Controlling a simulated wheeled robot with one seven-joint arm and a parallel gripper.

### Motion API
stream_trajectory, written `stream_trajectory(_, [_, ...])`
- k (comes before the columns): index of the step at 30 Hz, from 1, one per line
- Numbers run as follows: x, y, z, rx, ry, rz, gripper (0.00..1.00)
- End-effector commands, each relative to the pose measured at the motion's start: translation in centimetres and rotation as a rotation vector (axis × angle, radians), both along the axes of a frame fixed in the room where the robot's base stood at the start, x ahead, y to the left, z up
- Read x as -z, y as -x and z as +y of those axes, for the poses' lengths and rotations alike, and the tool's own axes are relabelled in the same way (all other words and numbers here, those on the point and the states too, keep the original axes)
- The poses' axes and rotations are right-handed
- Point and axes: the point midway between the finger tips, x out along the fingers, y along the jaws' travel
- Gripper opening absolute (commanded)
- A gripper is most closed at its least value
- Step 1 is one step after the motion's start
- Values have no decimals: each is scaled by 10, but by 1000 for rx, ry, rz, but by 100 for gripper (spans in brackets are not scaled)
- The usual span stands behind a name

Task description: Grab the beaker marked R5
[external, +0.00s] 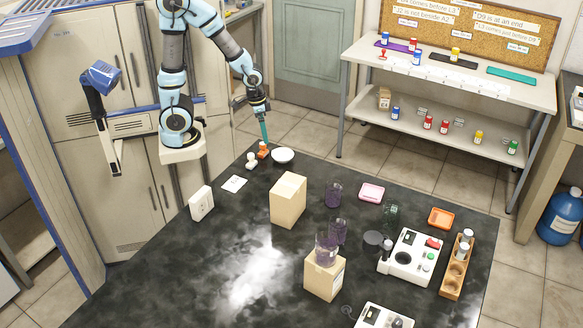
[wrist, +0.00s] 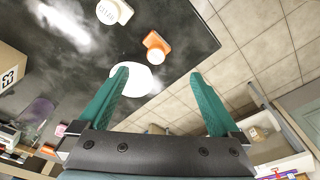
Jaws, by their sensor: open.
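Several clear purple-tinted beakers are on the dark bench in the external view. One beaker (external: 333,195) stands right of the tall box, another (external: 339,230) stands nearer, and a third (external: 326,248) is on top of a lower box. A purple beaker (wrist: 38,110) also shows at the left of the wrist view. I cannot read R5 on any of them. My gripper (external: 265,132) is open and empty at the bench's far edge, fingers down, well away from the beakers. Its teal fingers (wrist: 159,74) are spread apart in the wrist view.
A tall cardboard box (external: 288,200) stands between my gripper and the nearer beakers. A lower box (external: 324,276), white dish (external: 283,155), orange stamp (external: 263,150), pink tray (external: 371,193), white stirrer device (external: 410,257) and wooden rack (external: 456,268) also occupy the bench. The front left is clear.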

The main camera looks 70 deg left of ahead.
Motion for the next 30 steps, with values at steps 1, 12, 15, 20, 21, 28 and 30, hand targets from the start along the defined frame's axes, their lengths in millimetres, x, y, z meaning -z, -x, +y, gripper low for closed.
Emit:
stream_trajectory(1, [0, 0, 0, 0, 0, 0, 99])
stream_trajectory(12, [0, 0, 0, 1, 0, 0, 100])
stream_trajectory(15, [2, -5, -2, 13, -1, -16, 100])
stream_trajectory(20, [15, -38, -21, 102, -3, -137, 100])
stream_trajectory(21, [20, -50, -30, 138, 2, -186, 100])
stream_trajectory(28, [38, -106, -109, 376, 99, -501, 100])
stream_trajectory(30, [40, -113, -139, 446, 153, -590, 100])
